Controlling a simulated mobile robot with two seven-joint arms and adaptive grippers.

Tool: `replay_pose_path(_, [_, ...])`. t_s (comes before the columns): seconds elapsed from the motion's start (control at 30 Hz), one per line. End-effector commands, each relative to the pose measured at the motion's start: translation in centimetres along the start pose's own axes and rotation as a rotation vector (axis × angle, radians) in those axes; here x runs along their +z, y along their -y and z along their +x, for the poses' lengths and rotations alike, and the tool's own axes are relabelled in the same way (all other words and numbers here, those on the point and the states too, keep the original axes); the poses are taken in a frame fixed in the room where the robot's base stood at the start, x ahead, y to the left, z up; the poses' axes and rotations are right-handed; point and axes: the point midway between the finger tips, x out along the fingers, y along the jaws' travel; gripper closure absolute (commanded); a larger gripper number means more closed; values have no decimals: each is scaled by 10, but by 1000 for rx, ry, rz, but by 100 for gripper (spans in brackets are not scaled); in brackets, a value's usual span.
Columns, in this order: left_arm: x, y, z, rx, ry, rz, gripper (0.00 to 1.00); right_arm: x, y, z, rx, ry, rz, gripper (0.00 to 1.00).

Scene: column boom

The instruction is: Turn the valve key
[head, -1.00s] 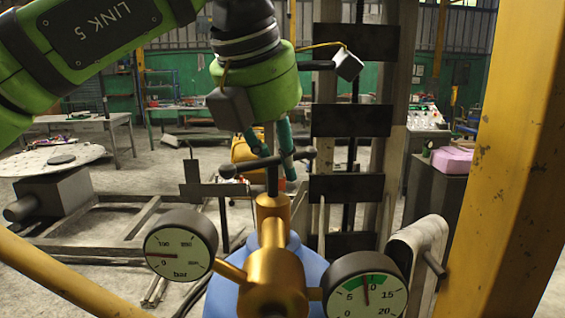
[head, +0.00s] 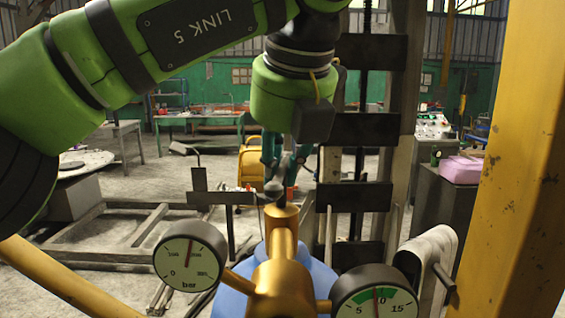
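The dark T-shaped valve key (head: 274,188) stands on the brass valve (head: 283,275) of a blue cylinder (head: 227,298). Its crossbar is seen nearly end-on, with a rounded end toward me. My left gripper (head: 284,165) comes down from above, with teal fingers at and just behind the crossbar. The fingers show on either side of a greyish part; I cannot tell whether they grip the key or only straddle it. The left gauge (head: 189,256) has its needle pointing up, past 100 bar. The right gauge (head: 377,293) is cut by the lower edge. My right gripper is not in view.
A yellow post (head: 515,170) fills the right side. Behind the valve stands an upright column with dark plates (head: 374,134). A low metal frame (head: 120,232) lies on the floor at left.

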Motion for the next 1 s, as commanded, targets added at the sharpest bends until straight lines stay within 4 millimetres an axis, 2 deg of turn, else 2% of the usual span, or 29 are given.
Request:
replay_pose_path(0.3, [-3, 1, 3, 45, -34, -93, 100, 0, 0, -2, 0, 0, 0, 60])
replay_pose_path(0.83, [-4, 1, 4, 52, -39, -109, 100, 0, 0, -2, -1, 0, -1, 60])
replay_pose_path(0.87, [-4, 1, 4, 52, -39, -109, 70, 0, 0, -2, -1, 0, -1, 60])
replay_pose_path(0.9, [-4, 1, 4, 51, -38, -109, 56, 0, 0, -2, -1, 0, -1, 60])
replay_pose_path(1.0, [-3, 0, 3, 50, -35, -111, 56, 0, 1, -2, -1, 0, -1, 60])
